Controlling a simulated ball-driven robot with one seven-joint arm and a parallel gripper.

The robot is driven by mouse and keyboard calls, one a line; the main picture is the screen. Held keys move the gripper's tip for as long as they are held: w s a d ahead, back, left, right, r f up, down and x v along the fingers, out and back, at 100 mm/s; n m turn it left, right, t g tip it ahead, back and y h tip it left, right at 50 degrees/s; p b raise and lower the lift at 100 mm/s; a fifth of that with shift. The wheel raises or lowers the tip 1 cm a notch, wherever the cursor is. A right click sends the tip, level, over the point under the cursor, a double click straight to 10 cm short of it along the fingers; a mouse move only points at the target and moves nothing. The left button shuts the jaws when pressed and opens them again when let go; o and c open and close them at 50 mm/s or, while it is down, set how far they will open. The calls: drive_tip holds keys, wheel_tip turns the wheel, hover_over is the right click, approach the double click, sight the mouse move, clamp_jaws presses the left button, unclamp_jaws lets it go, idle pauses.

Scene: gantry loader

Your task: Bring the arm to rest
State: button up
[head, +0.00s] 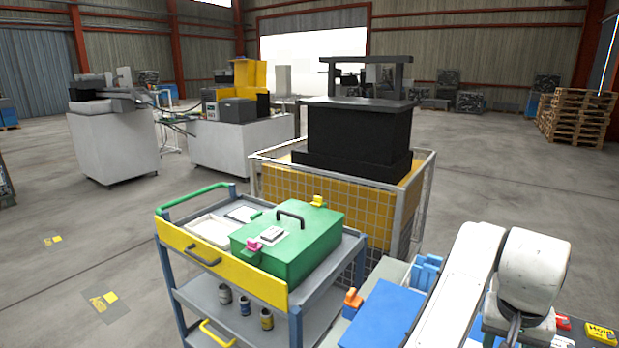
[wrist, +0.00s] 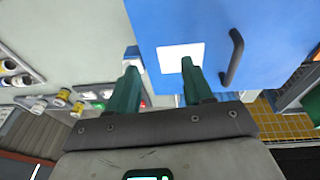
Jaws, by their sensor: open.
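My gripper (wrist: 158,66) shows in the wrist view with its two dark green fingers apart and nothing between them. A blue surface with a white label (wrist: 181,57) and a dark handle (wrist: 232,57) lies beyond the fingertips. How far it is from them I cannot tell. In the head view my white arm rises at the lower right, bent at a large joint. My gripper is out of sight in that view.
A blue box (head: 385,312) lies by my arm in the head view. A trolley (head: 222,262) carrying a green case (head: 300,255) stands left of it. Open floor lies to the left.

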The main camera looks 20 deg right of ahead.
drive_tip(key=f+n+t+h, duration=0.2)
drive_tip(key=f+n, duration=0.1)
drive_tip(key=f+n+t+h, duration=0.1)
drive_tip(key=n, duration=0.1)
drive_tip(key=shift+s+a+f, duration=0.15)
drive_tip(key=shift+s+f, duration=0.2)
drive_tip(key=s+a+f+n+y, duration=0.3)
drive_tip(key=s+a+f, duration=0.25)
drive_tip(key=a, duration=0.35)
drive_tip(key=s+a+f+n+y, duration=0.2)
drive_tip(key=s+a+f, duration=0.2)
drive_tip(key=a+f, duration=0.45)
drive_tip(key=s+f+g, duration=0.2)
drive_tip(key=s+f, duration=0.1)
drive_tip(key=s, duration=0.6)
drive_tip(key=shift+d+f+g, duration=0.2)
drive_tip(key=shift+f+g, duration=0.05)
drive_tip(key=shift+g, duration=0.15)
drive_tip(key=shift+c, duration=0.4)
drive_tip(key=shift+c, duration=0.4)
